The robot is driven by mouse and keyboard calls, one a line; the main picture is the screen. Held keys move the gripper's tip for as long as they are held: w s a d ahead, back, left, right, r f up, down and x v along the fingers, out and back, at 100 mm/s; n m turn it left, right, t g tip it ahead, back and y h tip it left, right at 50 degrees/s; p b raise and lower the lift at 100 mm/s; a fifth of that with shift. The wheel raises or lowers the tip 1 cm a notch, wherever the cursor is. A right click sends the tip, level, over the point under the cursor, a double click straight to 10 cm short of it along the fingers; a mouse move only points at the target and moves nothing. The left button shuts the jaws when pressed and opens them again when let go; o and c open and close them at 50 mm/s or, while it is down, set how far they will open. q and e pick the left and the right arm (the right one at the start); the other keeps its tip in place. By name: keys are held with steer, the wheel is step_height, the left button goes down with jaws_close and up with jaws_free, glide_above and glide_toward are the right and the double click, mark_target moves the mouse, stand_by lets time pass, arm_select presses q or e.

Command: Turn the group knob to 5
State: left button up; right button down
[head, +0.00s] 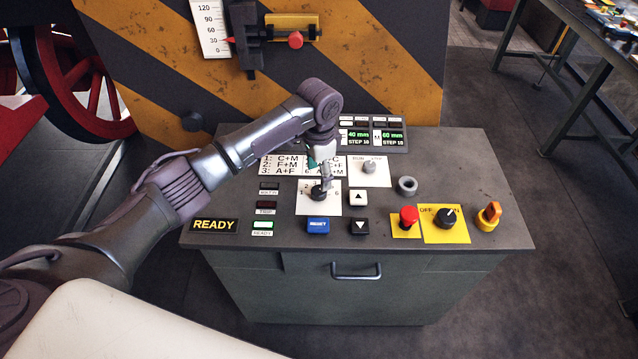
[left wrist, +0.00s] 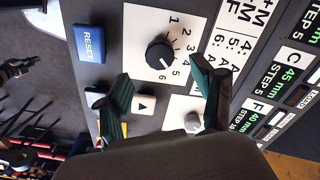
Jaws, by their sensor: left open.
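The group knob (head: 319,192) is a round black knob on a white plate (head: 332,208) on the console top. In the left wrist view the knob (left wrist: 160,53) shows with the numbers 1 to 6 around it. Its white pointer mark seems to face the 5 and 6 side; I cannot tell exactly which number. My left gripper (head: 322,172) hangs just over the knob and partly hides its plate. In the wrist view the two dark green fingers of the left gripper (left wrist: 162,78) are spread apart with nothing between them. My right gripper is not in view.
A blue RESET button (head: 318,226) and up and down arrow buttons (head: 358,198) sit close to the knob. A grey knob (head: 370,167), red stop button (head: 409,216), and black OFF switch (head: 446,218) are to the right. Displays (head: 375,136) stand behind.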

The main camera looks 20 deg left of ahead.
mark_target(319, 190)
arm_select(q)
step_height(319, 190, up, 6)
stand_by(0.7)
